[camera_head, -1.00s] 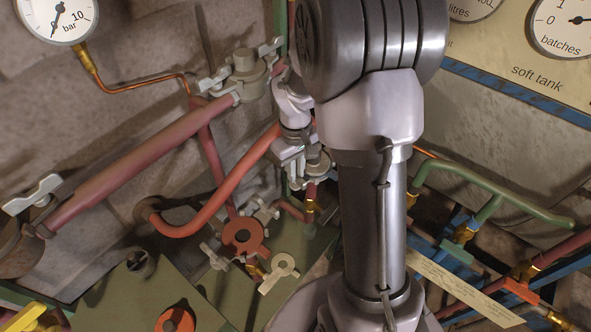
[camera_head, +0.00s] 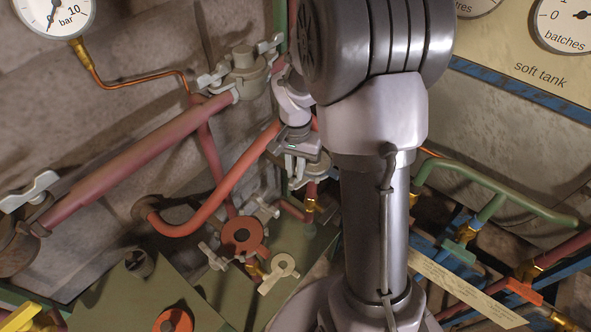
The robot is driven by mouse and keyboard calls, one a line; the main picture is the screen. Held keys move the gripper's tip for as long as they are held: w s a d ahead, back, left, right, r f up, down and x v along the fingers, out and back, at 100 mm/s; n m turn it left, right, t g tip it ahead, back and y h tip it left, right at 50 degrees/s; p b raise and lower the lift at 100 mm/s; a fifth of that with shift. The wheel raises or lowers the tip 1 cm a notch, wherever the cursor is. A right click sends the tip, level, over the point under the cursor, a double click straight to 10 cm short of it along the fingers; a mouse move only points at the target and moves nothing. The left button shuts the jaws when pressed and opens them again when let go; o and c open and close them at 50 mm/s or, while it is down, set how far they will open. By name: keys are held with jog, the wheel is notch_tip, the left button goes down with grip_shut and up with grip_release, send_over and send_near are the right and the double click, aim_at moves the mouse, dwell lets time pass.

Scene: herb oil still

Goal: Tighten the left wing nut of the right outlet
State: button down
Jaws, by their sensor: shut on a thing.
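The right outlet appears to be the grey flanged fitting (camera_head: 318,166) near the middle of the view, partly hidden behind my gripper. My gripper (camera_head: 294,166) points down at the left side of this fitting. Its fingers are shut on what appears to be the left wing nut, which the fingers mostly hide. I cannot tell the nut's angle or how tight it is. Another grey fitting (camera_head: 245,72) stands higher up to the left, with a wing nut (camera_head: 213,78) on its left and another (camera_head: 269,45) on its right.
A red pipe (camera_head: 222,185) curves up close to my gripper's left. Green pipes (camera_head: 490,205) run at the right. My own arm hides much of the middle right.

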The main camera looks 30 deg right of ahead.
aim_at(295, 172)
jog(key=shift+m+b, duration=0.45)
jog(key=shift+m, duration=1.75)
jog(key=c, duration=1.5)
grip_release()
jog(key=shift+o, duration=0.2)
jog(key=shift+r, duration=0.1)
notch_tip(295, 172, up, 17)
jog(key=p, duration=0.6)
jog(key=shift+r+p, duration=0.15)
jog(key=shift+p, duration=0.25)
